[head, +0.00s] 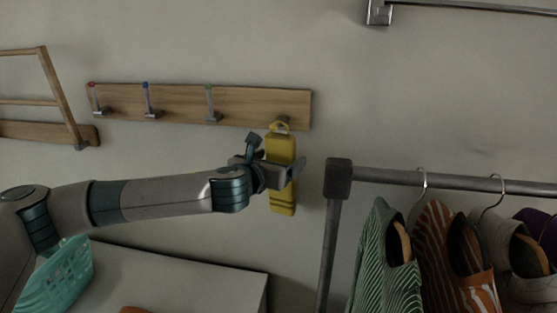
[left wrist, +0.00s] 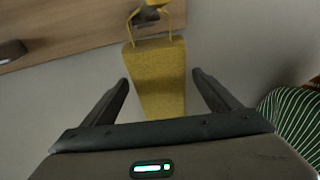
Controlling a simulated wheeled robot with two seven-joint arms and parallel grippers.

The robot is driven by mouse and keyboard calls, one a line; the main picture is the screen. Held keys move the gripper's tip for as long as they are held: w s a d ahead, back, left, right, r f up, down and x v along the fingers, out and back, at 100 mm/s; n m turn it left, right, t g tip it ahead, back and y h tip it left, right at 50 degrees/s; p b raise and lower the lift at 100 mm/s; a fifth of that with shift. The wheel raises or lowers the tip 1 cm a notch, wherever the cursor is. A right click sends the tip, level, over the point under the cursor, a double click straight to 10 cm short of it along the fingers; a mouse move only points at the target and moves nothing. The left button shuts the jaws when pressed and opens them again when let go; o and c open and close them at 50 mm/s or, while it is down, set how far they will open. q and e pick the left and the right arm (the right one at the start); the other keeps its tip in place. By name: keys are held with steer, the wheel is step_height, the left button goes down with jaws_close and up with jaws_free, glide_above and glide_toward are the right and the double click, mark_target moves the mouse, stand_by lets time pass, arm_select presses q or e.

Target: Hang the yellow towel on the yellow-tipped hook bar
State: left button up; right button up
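The yellow towel (head: 283,203) hangs upright against the wall below the right-most hook (head: 282,120) of the wooden hook bar (head: 180,102). In the left wrist view the towel (left wrist: 158,85) has a thin loop at its top, which appears to be around the grey hook (left wrist: 146,16). A bit of yellow shows at the hook's end. My left gripper (head: 277,152) is at the towel's upper part. In the left wrist view its fingers (left wrist: 160,82) are spread on both sides of the towel, with a gap on each side. My right gripper is not in view.
The other hooks have red (head: 91,84), blue (head: 146,85) and green (head: 209,87) tips and are empty. A clothes rack (head: 338,180) with several garments stands close on the right. A teal basket (head: 60,275) is at lower left, beside a pale surface (head: 190,280).

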arm_select(q)
steer(key=shift+s, duration=0.1)
steer(key=shift+s+a+b, duration=0.2)
steer(key=shift+s+b, duration=0.15)
steer(key=shift+s, duration=0.05)
steer(key=b+v, duration=0.6)
steer(key=v, duration=1)
steer(key=shift+a+r, duration=0.2)
steer(key=shift+s, duration=0.15)
